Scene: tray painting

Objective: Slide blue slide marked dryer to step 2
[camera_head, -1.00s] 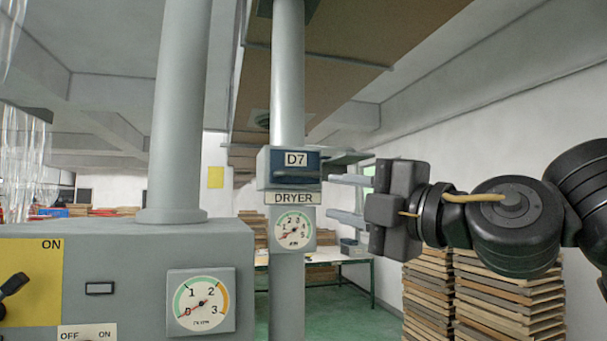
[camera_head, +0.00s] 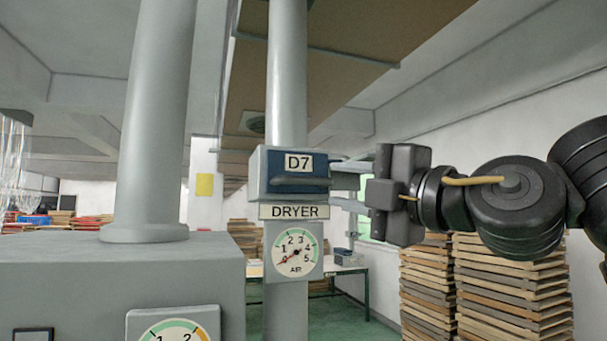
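The blue slide (camera_head: 333,167) marked D7 sits in a grey housing on a vertical grey pipe, with a dark handle bar (camera_head: 298,181) across its front. A DRYER label (camera_head: 293,212) is below it. My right gripper (camera_head: 335,184) comes in from the right, its fingers pointing left, one above the other with a gap between them. It is open and empty. The upper fingertip is beside the right side of the slide housing; I cannot tell whether it touches. My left gripper is not in view.
An AIR gauge (camera_head: 294,250) is on the pipe below the label. A grey cabinet (camera_head: 90,280) with a thick pipe (camera_head: 155,120) stands at left. Stacked wooden trays (camera_head: 510,285) are at right, beneath my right arm. A table (camera_head: 345,268) is behind.

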